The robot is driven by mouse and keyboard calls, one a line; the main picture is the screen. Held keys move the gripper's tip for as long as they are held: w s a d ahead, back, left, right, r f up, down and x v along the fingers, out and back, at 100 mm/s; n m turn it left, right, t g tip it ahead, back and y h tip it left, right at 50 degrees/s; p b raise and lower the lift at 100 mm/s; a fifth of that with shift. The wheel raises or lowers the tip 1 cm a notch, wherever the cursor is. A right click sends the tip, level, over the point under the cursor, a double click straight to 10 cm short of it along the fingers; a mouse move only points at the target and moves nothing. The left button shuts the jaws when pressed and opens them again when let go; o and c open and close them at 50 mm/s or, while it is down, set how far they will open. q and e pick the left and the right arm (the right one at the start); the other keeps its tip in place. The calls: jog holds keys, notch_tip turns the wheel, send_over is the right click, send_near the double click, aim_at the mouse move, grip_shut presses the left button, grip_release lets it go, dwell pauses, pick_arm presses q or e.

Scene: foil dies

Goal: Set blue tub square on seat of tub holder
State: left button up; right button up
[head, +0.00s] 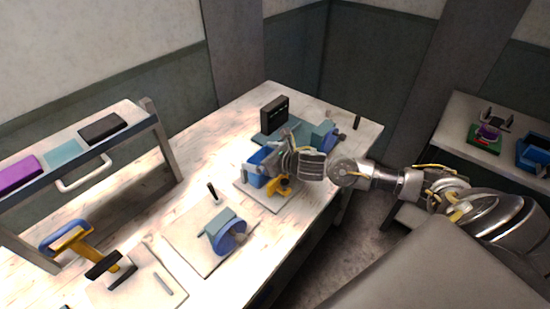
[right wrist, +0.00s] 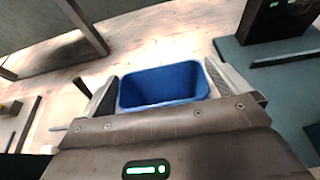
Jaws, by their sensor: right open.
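The blue tub (head: 256,165) is an open-topped box on or just over a pale board (head: 252,190) in the head view. An orange-yellow part (head: 280,187) is beside it; I cannot tell if this belongs to the tub holder. My right gripper (head: 283,148) is at the tub and partly covers it. In the right wrist view the empty tub (right wrist: 164,86) lies between the two open fingers of the right gripper (right wrist: 163,92), with slim gaps at its sides. The tub's base and seat are hidden. My left gripper is not in view.
A black box (head: 274,112) and a teal base with a blue part (head: 325,135) are just behind. A blue roller device (head: 228,236) stands nearer on the table, with a blue-and-yellow device (head: 72,240) at left. A shelf (head: 95,150) stands at the left. A side table (head: 460,125) is at right.

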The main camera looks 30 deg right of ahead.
jog(key=b+v, duration=0.1)
jog(key=v, duration=0.4)
jog(key=b+v, duration=0.2)
jog(key=v, duration=0.3)
jog(key=shift+s+f, duration=0.1)
jog(key=shift+f, duration=0.15)
jog(key=shift+s+d+r, duration=0.25)
jog(key=shift+s+r, duration=0.2)
jog(key=shift+s, duration=0.1)
